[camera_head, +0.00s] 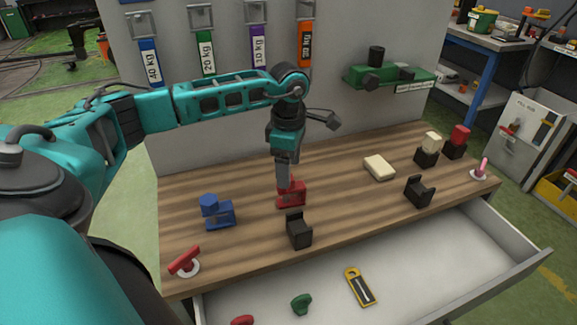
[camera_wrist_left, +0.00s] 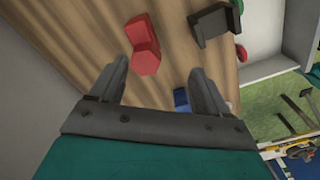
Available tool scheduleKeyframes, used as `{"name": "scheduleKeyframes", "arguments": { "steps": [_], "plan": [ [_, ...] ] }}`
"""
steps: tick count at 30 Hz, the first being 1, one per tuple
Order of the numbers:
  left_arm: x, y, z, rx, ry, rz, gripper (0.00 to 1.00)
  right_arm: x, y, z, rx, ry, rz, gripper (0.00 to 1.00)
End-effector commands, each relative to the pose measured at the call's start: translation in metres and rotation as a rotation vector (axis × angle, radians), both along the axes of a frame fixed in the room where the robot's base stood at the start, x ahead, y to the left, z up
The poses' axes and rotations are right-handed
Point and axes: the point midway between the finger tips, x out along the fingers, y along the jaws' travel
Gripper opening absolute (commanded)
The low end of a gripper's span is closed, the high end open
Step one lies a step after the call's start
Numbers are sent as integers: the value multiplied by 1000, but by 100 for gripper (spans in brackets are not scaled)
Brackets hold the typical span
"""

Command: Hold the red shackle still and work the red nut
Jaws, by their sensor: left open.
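The red shackle (camera_head: 292,200) sits on the wooden bench top, right below my left gripper (camera_head: 284,186). The gripper hides much of its top in the head view. In the left wrist view the red shackle (camera_wrist_left: 139,29) lies just beyond my left gripper (camera_wrist_left: 160,66), whose two fingers are spread apart. The red nut (camera_wrist_left: 146,63) is at the shackle's near end, between the fingertip lines, with gaps on both sides. I cannot tell how far above the nut the fingertips are. My right gripper is not in view.
A blue shackle (camera_head: 220,216) with a blue nut (camera_head: 208,203) stands to the left. A black bracket (camera_head: 299,232) stands close in front of the red shackle. A cream block (camera_head: 379,167) lies to the right. An open drawer (camera_head: 420,282) juts out in front.

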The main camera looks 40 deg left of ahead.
Motion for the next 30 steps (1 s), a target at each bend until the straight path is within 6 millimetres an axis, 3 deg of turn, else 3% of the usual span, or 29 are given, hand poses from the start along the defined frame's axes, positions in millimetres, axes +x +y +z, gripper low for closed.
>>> {"name": "scheduleKeyframes", "arguments": {
  "steps": [6,17,30],
  "plan": [
    [-2,1,-2,1,0,-153,77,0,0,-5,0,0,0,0],
    [-1,1,-5,1,0,-155,77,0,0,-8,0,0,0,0],
    [8,3,-29,0,0,-154,77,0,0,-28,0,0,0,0]
  ]
}}
